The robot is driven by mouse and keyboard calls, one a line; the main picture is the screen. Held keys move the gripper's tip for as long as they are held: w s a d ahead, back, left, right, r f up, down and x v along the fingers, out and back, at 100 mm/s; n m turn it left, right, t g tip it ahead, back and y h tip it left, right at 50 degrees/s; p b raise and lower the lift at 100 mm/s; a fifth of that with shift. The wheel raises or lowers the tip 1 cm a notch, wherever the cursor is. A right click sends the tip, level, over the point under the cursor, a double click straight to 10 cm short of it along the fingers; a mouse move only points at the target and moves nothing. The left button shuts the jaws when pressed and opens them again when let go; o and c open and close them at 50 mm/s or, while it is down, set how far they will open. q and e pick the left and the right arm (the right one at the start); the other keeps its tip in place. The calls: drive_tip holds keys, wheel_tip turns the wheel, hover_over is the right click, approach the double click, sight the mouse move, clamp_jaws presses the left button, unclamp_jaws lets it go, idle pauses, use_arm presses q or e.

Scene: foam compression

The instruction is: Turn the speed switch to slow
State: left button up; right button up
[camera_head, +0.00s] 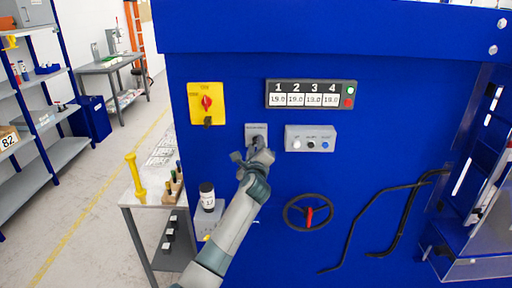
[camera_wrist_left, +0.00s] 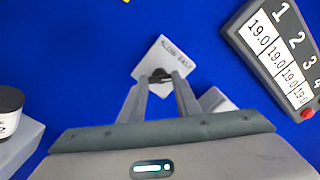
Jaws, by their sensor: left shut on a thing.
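The speed switch is a small grey plate (camera_head: 256,129) with a dark knob on the blue machine front. In the left wrist view the plate (camera_wrist_left: 163,60) carries dark lettering that looks like "slow" and "fast", and the dark knob (camera_wrist_left: 160,76) sits at its lower part. My left gripper (camera_head: 256,149) is at the plate in the head view. In the left wrist view its two fingers (camera_wrist_left: 160,84) close on the knob from both sides. The fingers hide part of the knob, and I cannot tell which way it points. My right gripper is in neither view.
A grey button box (camera_head: 310,138) is just right of the plate. The display (camera_head: 311,94) is above, and a yellow panel with a red switch (camera_head: 207,103) is upper left. A black handwheel (camera_head: 307,212) is below right.

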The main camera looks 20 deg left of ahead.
use_arm(q)
drive_tip(key=shift+f+n+b, duration=0.15)
drive_tip(key=shift+n+b, duration=4.25)
drive_tip(key=shift+n, duration=4.3)
drive_tip(key=o, duration=1)
drive_tip(key=shift+o, duration=0.2)
drive_tip(key=shift+s, duration=0.1)
